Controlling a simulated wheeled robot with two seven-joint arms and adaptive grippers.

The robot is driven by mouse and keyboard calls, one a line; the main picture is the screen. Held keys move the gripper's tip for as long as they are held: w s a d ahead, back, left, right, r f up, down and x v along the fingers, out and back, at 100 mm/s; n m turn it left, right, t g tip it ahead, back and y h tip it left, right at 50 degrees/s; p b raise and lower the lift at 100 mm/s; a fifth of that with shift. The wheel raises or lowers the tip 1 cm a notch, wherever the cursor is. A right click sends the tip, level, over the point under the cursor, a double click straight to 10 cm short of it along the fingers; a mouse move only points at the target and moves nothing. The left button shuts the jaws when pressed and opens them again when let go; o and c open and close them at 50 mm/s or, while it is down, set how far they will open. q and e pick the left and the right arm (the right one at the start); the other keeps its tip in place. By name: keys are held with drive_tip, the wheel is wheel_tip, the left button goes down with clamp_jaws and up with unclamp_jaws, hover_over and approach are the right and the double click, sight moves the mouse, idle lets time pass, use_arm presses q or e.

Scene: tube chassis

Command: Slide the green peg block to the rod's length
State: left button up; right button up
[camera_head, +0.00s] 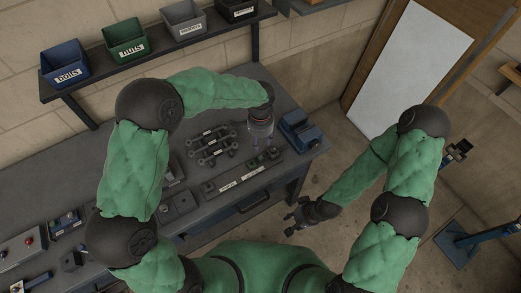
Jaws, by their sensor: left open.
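A long flat fixture (240,180) with a pale strip along it lies near the bench's front edge. A small block (208,188) stands at its left end. The green peg block is too small to make out for certain; it may be partly hidden near my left gripper. My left gripper (263,162) is open and points down over the right part of the fixture. I cannot tell whether it touches anything. Several dark rods (210,146) lie on labelled holders behind the fixture. My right gripper (291,222) hangs off the bench, over the floor, its fingers unclear.
A blue vise-like device (300,130) stands at the bench's right end. A shelf holds labelled bins: blue bolts (65,64), green nuts (126,42), and grey ones. A control box (22,246) is at the lower left. A blue stand (470,238) is on the floor at right.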

sight(261, 157)
use_arm(q)
wheel_tip(261, 157, down, 11)
drive_tip(key=shift+r+b, duration=0.1)
drive_tip(key=shift+b, duration=0.4)
clamp_jaws()
